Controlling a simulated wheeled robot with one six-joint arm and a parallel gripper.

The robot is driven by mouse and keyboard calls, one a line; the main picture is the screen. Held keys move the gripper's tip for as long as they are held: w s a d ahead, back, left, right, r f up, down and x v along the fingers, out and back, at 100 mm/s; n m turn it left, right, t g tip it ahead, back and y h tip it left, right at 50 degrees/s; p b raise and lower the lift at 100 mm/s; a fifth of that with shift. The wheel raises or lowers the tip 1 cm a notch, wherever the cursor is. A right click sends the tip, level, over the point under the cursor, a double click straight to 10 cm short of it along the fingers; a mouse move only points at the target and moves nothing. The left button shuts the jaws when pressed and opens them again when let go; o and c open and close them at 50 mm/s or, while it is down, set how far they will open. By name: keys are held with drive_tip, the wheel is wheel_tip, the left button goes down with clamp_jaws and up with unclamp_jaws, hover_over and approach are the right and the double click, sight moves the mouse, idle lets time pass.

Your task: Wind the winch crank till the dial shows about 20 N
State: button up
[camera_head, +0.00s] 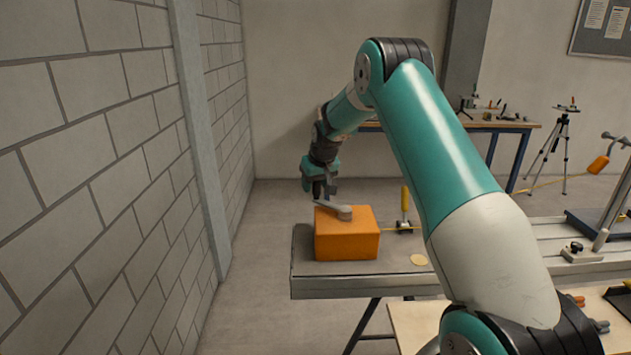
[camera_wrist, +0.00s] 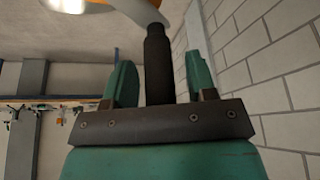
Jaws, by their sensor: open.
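The winch is an orange box (camera_head: 346,242) on the near left end of the grey bench. A grey crank arm (camera_head: 338,209) lies across its top, its free end pointing left. My gripper (camera_head: 318,188) is above that free end, pointing down. In the wrist view the dark crank grip (camera_wrist: 157,62) stands between the two green fingers of my gripper (camera_wrist: 160,70), with a gap on each side. The fingers are open. The pale crank arm also shows at the top of the wrist view (camera_wrist: 172,10). I cannot make out a dial reading in either view.
A block wall (camera_head: 95,170) runs along the left. A yellow-handled lever (camera_head: 405,203) stands right of the winch on the bench (camera_head: 320,284). An orange cylinder (camera_head: 598,164) hangs at the right edge by a yellow line. A tripod (camera_head: 556,150) and back table (camera_head: 500,127) stand behind.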

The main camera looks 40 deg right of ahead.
drive_tip(key=shift+f, duration=0.1)
clamp_jaws()
drive_tip(key=d+m, duration=0.2)
drive_tip(key=d+m+h+b, duration=0.1)
drive_tip(key=d+m, duration=0.1)
drive_tip(key=m, duration=0.1)
drive_tip(key=shift+d+g+h, duration=0.3)
drive_tip(key=shift+g, duration=0.1)
unclamp_jaws()
